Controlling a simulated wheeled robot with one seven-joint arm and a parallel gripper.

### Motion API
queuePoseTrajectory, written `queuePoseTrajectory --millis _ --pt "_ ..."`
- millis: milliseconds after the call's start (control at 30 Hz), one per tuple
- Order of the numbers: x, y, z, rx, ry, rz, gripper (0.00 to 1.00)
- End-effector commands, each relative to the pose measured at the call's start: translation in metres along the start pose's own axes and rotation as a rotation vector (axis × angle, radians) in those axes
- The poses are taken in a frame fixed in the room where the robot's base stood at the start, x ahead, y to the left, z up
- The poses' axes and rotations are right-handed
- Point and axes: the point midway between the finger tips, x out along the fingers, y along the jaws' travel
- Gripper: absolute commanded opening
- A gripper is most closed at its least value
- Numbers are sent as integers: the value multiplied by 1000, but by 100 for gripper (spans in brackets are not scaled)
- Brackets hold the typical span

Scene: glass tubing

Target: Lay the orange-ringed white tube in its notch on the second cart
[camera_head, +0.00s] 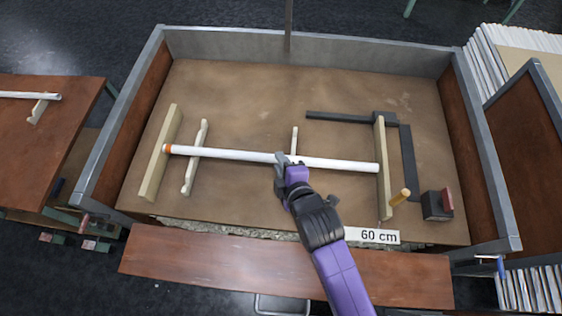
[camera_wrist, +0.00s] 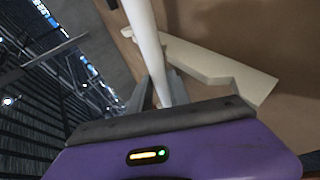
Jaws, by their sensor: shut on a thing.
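The white tube (camera_head: 232,155) has an orange ring (camera_head: 167,148) at its left end. It spans the cart (camera_head: 230,85) from a pale left board (camera_head: 162,155) to a pale right board (camera_head: 382,165). My gripper (camera_head: 287,160) is shut on the tube near its middle. In the wrist view the tube (camera_wrist: 148,45) runs between the fingers (camera_wrist: 163,88). The tube crosses over a notched left support (camera_head: 189,173) and near a second support (camera_head: 294,138). A pale support (camera_wrist: 215,68) is beside the tube in the wrist view. I cannot tell whether the tube rests in a notch.
A black square (camera_head: 408,150), a wooden peg (camera_head: 400,196) and a dark block with a red part (camera_head: 437,204) are at the right. A "60 cm" label (camera_head: 373,236) is on the front edge. Another table (camera_head: 60,130) at left carries a white tube (camera_head: 25,95). The cart's back is clear.

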Motion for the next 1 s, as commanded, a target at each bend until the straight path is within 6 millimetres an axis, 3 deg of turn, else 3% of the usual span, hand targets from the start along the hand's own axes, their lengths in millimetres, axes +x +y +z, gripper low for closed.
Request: queuePoseTrajectory --millis 67,100,200,467,633,1000 --pt "2 -2 0 0 0 1 0" --pt "2 -2 1 0 0 1 25" --pt "1 -2 0 0 0 1 44" --pt "1 -1 0 0 0 0 44" --pt "-8 10 -3 0 0 1 44" --pt "-83 6 -2 0 0 -1 44"
